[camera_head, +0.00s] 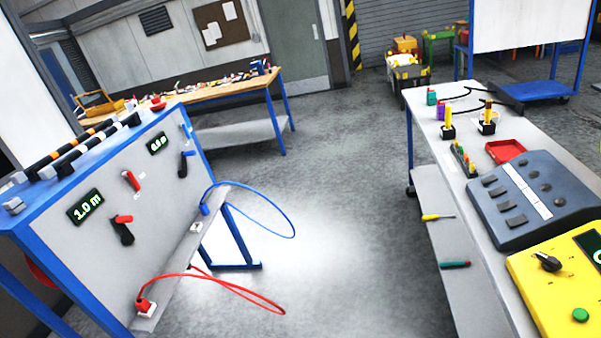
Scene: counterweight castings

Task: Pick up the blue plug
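The blue plug (204,209) sits at the far end of a narrow grey ledge along the front of the blue-framed panel, left of centre. A blue cable (268,198) loops from it out to the right over the floor. A red plug (144,306) sits at the near end of the same ledge, in or on a white socket, with a red cable (240,290) trailing right. My gripper is not in view.
The panel (95,235) carries red, black and blue handles and two green displays. A white-topped bench (455,160) with a grey console (530,195) and yellow box (560,290) stands right. A wooden workbench (210,90) is behind. Open floor (330,220) lies between.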

